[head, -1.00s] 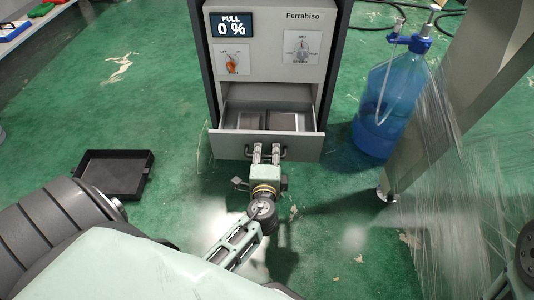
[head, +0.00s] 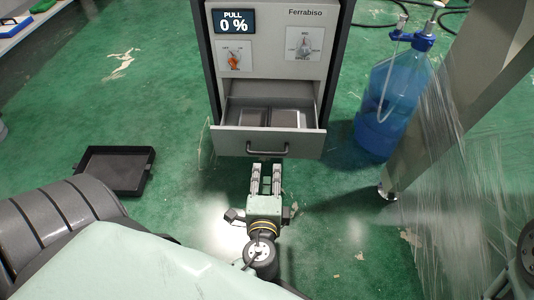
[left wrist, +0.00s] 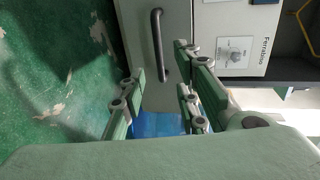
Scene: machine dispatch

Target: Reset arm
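My left gripper (head: 266,178) is in front of the machine's open drawer (head: 225,143), below its dark handle (head: 268,150) in the head view. Its two fingers are apart with nothing between them, and a gap separates them from the handle. In the left wrist view the open fingers (left wrist: 165,100) are seen near the drawer handle (left wrist: 157,45). The machine (head: 268,65) shows "PULL 0 %" on its display. My right gripper is not in view.
A blue water bottle (head: 392,100) with a pump stands right of the machine. Plastic wrap (head: 450,190) hangs by a slanted post at the right. A black tray (head: 117,170) lies on the green floor at the left. The floor between tray and machine is clear.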

